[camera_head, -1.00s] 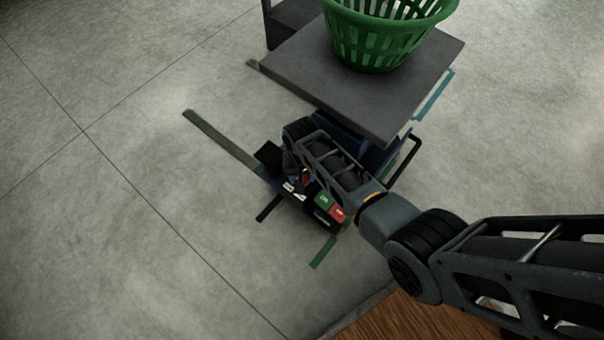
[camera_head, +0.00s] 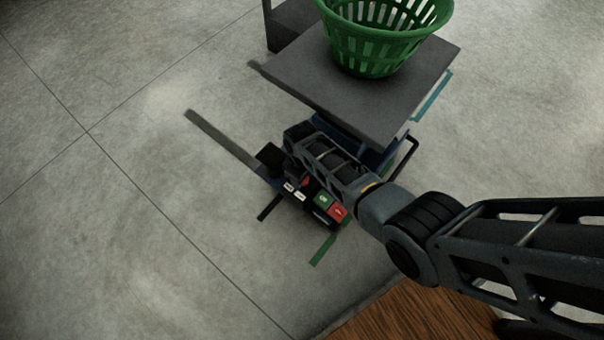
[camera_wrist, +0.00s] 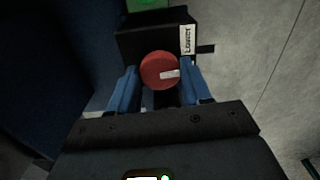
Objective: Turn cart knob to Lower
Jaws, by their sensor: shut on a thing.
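The red knob (camera_wrist: 159,70) with a white mark sits on the cart's black control box (camera_wrist: 150,40). In the wrist view the white mark points right, and the "LOWER" label (camera_wrist: 187,40) is above and right of the knob. The blue fingers of my gripper (camera_wrist: 161,78) are at both sides of the knob, shut on it. In the head view a bit of the red knob (camera_head: 305,182) shows beside my arm, near white labels (camera_head: 300,196). My arm hides the fingers there.
The cart carries a grey platform (camera_head: 300,75) with a green basket (camera_head: 385,45), above my wrist. A green button (camera_head: 323,199) and red button (camera_head: 338,211) are on the control box. Open concrete floor (camera_head: 120,230) lies left.

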